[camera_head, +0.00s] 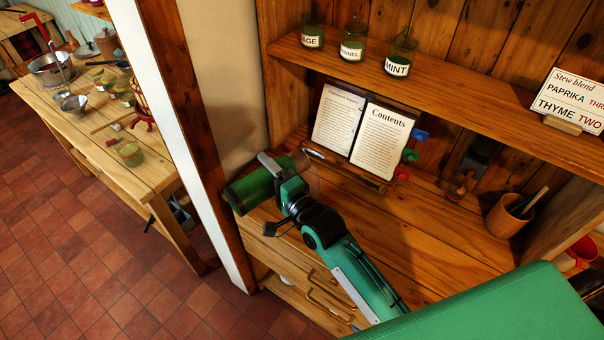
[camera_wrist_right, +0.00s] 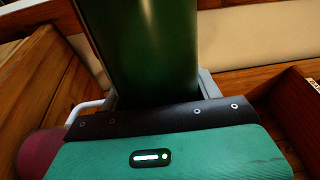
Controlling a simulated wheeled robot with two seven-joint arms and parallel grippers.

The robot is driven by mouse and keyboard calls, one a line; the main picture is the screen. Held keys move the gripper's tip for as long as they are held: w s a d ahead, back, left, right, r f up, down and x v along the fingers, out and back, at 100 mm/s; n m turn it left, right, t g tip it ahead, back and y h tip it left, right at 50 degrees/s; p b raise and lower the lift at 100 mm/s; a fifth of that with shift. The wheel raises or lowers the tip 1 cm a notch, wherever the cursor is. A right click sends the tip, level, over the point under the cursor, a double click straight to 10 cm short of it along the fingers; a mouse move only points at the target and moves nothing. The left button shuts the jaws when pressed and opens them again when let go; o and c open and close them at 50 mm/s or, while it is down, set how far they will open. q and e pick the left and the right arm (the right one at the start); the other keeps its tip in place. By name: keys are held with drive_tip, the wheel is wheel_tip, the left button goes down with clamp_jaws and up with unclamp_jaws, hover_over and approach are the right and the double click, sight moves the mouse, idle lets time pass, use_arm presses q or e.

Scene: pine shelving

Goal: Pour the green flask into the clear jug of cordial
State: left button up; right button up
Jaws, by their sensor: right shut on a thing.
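The green flask (camera_head: 248,191) is a dark green cylinder, lying nearly sideways in the head view at the left end of the shelf. My right gripper (camera_head: 274,178) is shut around it. The flask also shows in the right wrist view (camera_wrist_right: 150,45), rising between the fingers; its ends are out of that frame. My left gripper is not in view.
An open book (camera_head: 362,132) stands behind the gripper. A wooden pot (camera_head: 511,214) with utensils and a red mug (camera_head: 580,252) are at right. Labelled jars (camera_head: 352,50) stand on the upper shelf. A cluttered side table (camera_head: 110,160) is at left. The shelf's middle has bare boards.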

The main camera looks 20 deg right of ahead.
drive_tip(key=shift+w+d+m+p, duration=0.15)
drive_tip(key=shift+m+p, duration=0.1)
drive_tip(key=shift+m, duration=0.25)
drive_tip(key=shift+s+d+m+p, duration=0.1)
drive_tip(key=shift+m+p, duration=0.1)
drive_tip(key=shift+m, duration=0.3)
idle(3.3)
